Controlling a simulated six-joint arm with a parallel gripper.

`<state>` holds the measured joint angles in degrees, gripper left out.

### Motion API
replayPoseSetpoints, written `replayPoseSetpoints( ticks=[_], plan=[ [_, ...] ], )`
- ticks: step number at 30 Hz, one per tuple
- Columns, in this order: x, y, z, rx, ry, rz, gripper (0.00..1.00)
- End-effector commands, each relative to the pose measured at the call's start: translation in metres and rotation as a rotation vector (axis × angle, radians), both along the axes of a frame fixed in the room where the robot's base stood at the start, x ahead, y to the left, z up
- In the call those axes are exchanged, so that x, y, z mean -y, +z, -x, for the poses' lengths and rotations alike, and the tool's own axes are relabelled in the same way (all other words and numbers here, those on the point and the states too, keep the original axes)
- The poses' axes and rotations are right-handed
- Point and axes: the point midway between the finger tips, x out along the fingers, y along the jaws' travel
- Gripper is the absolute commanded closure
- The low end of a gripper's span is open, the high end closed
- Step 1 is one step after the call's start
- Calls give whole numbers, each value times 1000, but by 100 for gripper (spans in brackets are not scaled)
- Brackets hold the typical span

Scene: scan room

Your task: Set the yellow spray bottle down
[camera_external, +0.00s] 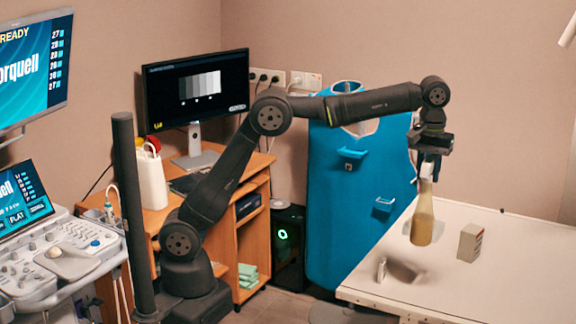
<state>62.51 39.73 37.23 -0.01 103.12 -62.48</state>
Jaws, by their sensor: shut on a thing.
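The yellow spray bottle (423,218) hangs upright below my gripper (430,160), over the near left part of the white table (510,282). My gripper points down and is shut on the white spray head at the top of the bottle. A dark shadow lies on the table to the lower left of the bottle, apart from its base, so the bottle appears to be held above the surface. The fingertips are small in this view and partly merge with the spray head.
A small white and grey box (470,242) stands on the table just right of the bottle. A small metal fitting (381,269) is at the table's left edge. A blue apron (340,220) hangs behind. The table's front and right are clear.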

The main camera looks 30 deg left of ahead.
Motion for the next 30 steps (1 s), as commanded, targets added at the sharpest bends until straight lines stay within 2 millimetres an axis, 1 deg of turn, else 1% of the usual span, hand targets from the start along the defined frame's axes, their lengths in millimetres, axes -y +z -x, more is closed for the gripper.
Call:
replayPoseSetpoints(
  ticks=[3,8,11,14,17,24,27,30],
  plan=[
    [0,-12,0,0,0,0,100],
    [0,-22,-1,1,0,2,100],
    [-1,-28,-6,2,2,3,100],
    [-2,-35,-18,1,3,2,100],
    [-4,-46,-35,1,4,1,100],
    [-10,-74,-82,1,4,2,100],
    [-12,-84,-99,1,3,2,100],
    [-13,-91,-110,2,1,3,100]
  ],
)
